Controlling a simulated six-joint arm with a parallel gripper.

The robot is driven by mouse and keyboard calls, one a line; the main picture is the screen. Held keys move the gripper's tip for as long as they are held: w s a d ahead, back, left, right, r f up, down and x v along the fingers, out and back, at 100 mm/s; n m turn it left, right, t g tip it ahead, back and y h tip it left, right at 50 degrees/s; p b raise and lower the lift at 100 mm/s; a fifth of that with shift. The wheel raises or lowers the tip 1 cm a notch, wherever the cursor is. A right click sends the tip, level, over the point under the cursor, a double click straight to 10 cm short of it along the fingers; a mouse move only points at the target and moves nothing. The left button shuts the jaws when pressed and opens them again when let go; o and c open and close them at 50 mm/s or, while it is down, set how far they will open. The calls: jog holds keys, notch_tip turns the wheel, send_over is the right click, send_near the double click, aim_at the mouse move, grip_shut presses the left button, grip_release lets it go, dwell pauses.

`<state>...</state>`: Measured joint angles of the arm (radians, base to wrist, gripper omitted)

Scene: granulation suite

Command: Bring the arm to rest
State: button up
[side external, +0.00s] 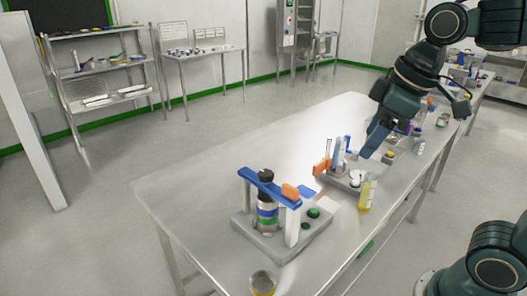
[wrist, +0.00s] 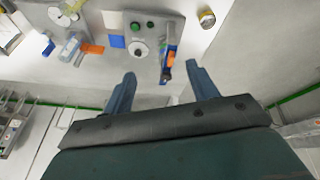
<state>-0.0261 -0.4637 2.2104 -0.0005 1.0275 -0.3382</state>
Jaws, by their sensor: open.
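My gripper (side external: 373,140) hangs from my arm at the right of the side view, above the far half of the steel workbench (side external: 190,190). In the wrist view its two blue-grey fingers stand apart with nothing held between them (wrist: 160,72). The gripper looks clear of the bench fixtures, though its exact height above the bench is hard to judge. The far finger is partly hidden in the side view.
A grey fixture (side external: 246,222) with a blue crossbar and dark bottle stands at the bench's near end. A small jar (side external: 262,283) and a yellow-filled vial (side external: 367,195) stand nearby. Several items crowd the right edge. The bench's left side is bare.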

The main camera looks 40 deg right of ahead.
jog(key=s+f+m+t, duration=0.1)
jog(key=s+f+m, duration=0.3)
jog(key=s, duration=0.3)
jog(key=shift+d+f, duration=0.2)
jog(key=shift+d, duration=0.15)
